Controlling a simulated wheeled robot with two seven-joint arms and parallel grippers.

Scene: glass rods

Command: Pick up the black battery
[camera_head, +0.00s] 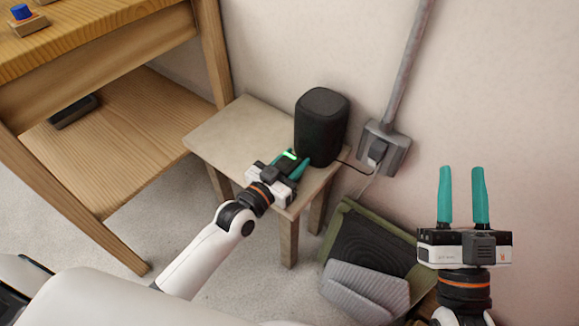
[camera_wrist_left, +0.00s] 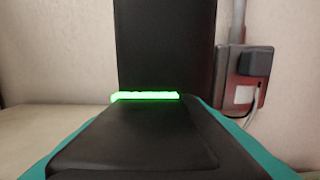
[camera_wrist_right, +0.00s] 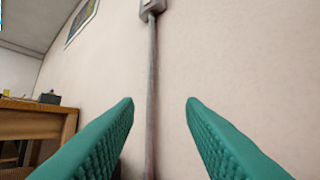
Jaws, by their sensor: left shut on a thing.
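The black battery (camera_head: 288,161) is a flat dark block with a glowing green strip at its far end. My left gripper (camera_head: 293,160) is shut on it, over the small side table, in front of the black speaker. In the left wrist view the battery (camera_wrist_left: 135,135) fills the space between the teal fingers, its green strip facing the speaker. I cannot tell whether the battery still touches the tabletop. My right gripper (camera_head: 462,170) is open and empty, raised in front of the wall at the right; the right wrist view shows nothing between its fingers.
The tall black speaker (camera_head: 321,125) stands on the small side table (camera_head: 237,127), its cable running to a wall socket box (camera_head: 385,148). A green-edged bin (camera_head: 365,245) stands on the floor. A wooden workbench (camera_head: 100,50) is at left, with a dark object (camera_head: 73,112) on its lower shelf.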

